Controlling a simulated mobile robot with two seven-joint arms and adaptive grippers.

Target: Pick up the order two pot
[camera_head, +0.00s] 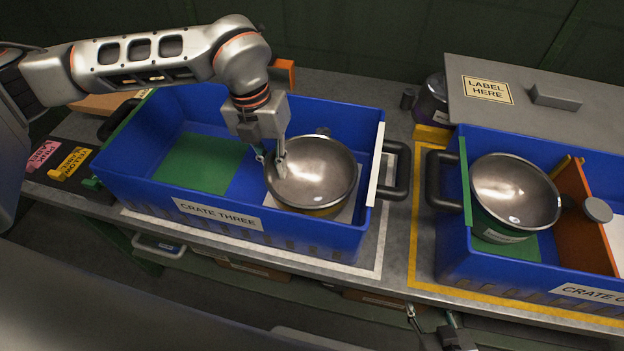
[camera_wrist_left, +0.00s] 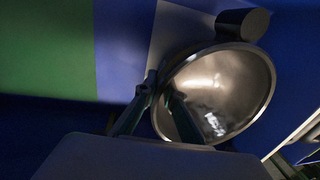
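A steel pot (camera_head: 318,170) with a yellowish lower band stands in the right part of the blue crate labelled CRATE THREE (camera_head: 300,238). It also shows in the left wrist view (camera_wrist_left: 235,85), with a dark round handle end at its far rim. My left gripper (camera_head: 270,160) is open at the pot's left rim, one finger outside and one over the inside; in the left wrist view (camera_wrist_left: 160,88) the rim lies between the fingers. Contact is unclear. Finger-like parts of my right gripper (camera_head: 432,320) show apart at the bottom edge. No order label is readable on this pot.
A second steel pot (camera_head: 515,190) stands in another blue crate (camera_head: 455,250) on the right, beside an orange divider (camera_head: 577,215). A grey board with a LABEL HERE sign (camera_head: 487,90) is behind. Pink and yellow label blocks (camera_head: 72,162) lie at left. Crate three's green floor (camera_head: 190,163) is bare.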

